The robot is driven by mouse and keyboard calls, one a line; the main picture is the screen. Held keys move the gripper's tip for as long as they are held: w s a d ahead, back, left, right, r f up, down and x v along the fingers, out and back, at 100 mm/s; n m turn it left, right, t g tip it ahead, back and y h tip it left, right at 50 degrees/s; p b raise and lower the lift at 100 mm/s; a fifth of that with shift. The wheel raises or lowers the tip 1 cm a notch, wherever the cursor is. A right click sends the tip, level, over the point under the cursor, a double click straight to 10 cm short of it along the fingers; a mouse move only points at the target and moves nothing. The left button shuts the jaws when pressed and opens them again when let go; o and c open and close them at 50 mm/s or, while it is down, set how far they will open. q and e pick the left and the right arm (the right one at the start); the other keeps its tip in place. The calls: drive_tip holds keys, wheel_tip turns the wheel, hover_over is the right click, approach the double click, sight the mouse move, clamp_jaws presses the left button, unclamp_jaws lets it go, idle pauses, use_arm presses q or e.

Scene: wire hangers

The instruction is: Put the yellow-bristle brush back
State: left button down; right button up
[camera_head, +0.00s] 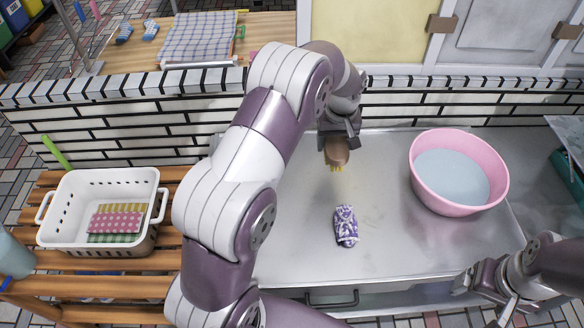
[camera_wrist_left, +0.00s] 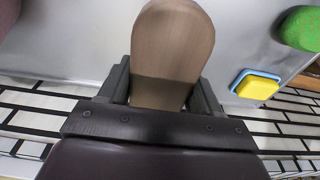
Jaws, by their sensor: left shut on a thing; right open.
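The yellow-bristle brush (camera_head: 337,152) has a brown wooden body, and a little of its yellow bristles shows at its lower end in the head view. My left gripper (camera_head: 338,135) is shut on it and holds it over the back part of the metal counter. In the left wrist view the brush's smooth brown back (camera_wrist_left: 172,45) sits between the two fingers of my left gripper (camera_wrist_left: 163,90). The bristles are hidden there. My right gripper (camera_head: 492,285) is open and empty at the lower right, near the counter's front edge.
A purple-and-white patterned cloth item (camera_head: 346,226) lies on the metal counter (camera_head: 290,240). A pink basin (camera_head: 460,172) with water stands at right. A white basket (camera_head: 98,212) with cloths sits on a slatted wooden bench. A yellow-blue sponge (camera_wrist_left: 256,86) and a green object (camera_wrist_left: 303,28) show in the wrist view.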

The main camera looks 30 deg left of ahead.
use_arm(q)
hover_over(292, 171)
drive_tip(key=f, duration=0.6)
drive_tip(key=shift+s+d+p, duration=0.15)
drive_tip(key=shift+d+p, duration=0.1)
drive_tip(key=shift+p, duration=0.1)
drive_tip(key=shift+a+f, duration=0.1)
drive_tip(key=shift+f, duration=2.05)
drive_tip(key=shift+c, duration=1)
unclamp_jaws()
drive_tip(key=shift+f, duration=0.1)
